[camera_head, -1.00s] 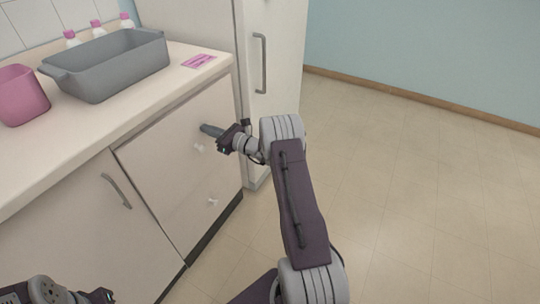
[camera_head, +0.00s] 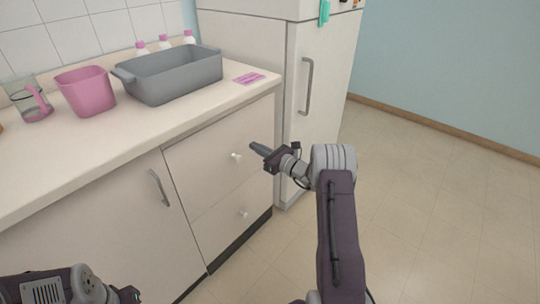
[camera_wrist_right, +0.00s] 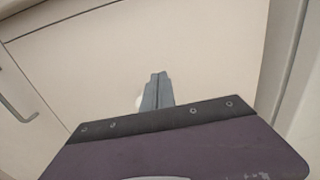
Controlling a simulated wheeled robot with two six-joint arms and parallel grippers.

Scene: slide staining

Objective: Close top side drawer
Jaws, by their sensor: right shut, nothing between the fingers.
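The top side drawer (camera_head: 205,160) is in the cabinet under the counter, beside the fridge. Its front looks flush with the cabinet, and it has a small white knob (camera_head: 237,155). My right gripper (camera_head: 259,149) is shut and empty, just right of the knob and in front of the drawer's right part. I cannot tell whether its tips touch the front. In the right wrist view the shut fingers (camera_wrist_right: 157,90) point at the pale drawer front (camera_wrist_right: 200,50) and partly hide the knob (camera_wrist_right: 139,101). My left gripper (camera_head: 130,295) shows only partly at the lower left edge.
A lower drawer has its own white knob (camera_head: 243,213). A cupboard door with a metal handle (camera_head: 158,187) is to the left. The fridge (camera_head: 325,80) stands to the right. A grey basin (camera_head: 170,78) and pink bin (camera_head: 86,92) stand on the counter. The floor at right is clear.

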